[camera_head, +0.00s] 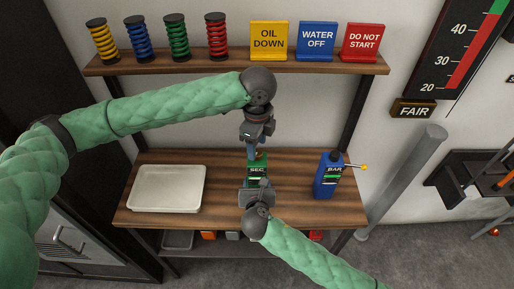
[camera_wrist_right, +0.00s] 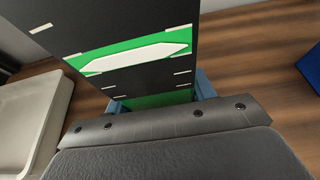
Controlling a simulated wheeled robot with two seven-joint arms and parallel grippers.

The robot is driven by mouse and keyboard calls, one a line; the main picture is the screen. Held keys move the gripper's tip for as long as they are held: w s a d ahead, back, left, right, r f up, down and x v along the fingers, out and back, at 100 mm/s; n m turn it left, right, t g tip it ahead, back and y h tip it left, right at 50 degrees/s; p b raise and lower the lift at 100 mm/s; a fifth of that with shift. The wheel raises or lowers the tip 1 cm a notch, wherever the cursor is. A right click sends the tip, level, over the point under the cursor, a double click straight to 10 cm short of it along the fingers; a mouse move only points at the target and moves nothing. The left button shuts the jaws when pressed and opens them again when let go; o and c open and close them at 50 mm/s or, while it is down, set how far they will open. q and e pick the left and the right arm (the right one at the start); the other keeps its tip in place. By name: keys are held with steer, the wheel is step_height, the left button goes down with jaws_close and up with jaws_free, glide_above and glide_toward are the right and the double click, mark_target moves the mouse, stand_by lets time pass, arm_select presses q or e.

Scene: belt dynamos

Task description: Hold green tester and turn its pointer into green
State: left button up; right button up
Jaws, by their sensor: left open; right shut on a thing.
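The green tester (camera_head: 257,171), marked SEC, stands upright on the lower wooden shelf. In the right wrist view its black face (camera_wrist_right: 140,40) fills the upper middle, with a green band and a white pointer (camera_wrist_right: 137,58) lying over that band. My right gripper (camera_head: 257,187) is shut on the tester's lower body from the front; its blue fingers show on both sides in the wrist view (camera_wrist_right: 160,98). My left gripper (camera_head: 257,150) points down from above, open, right at the tester's top. It hides most of the top, and I cannot tell whether it touches.
An empty white tray (camera_head: 168,207) lies to the left. The upper shelf (camera_head: 235,68) holds several coloured springs and three signs. A FAIR plate (camera_head: 413,108) hangs under a wall gauge.

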mark_target(257, 152)
arm_select(q)
step_height(257, 152, up, 10)
steer(key=shift+f, duration=0.2)
arm_select(e)
steer(key=shift+f, duration=0.2)
steer(key=o, duration=1.6)
steer(key=shift+r, duration=0.1)
steer(key=shift+o, duration=0.2)
steer(key=shift+s, duration=0.1)
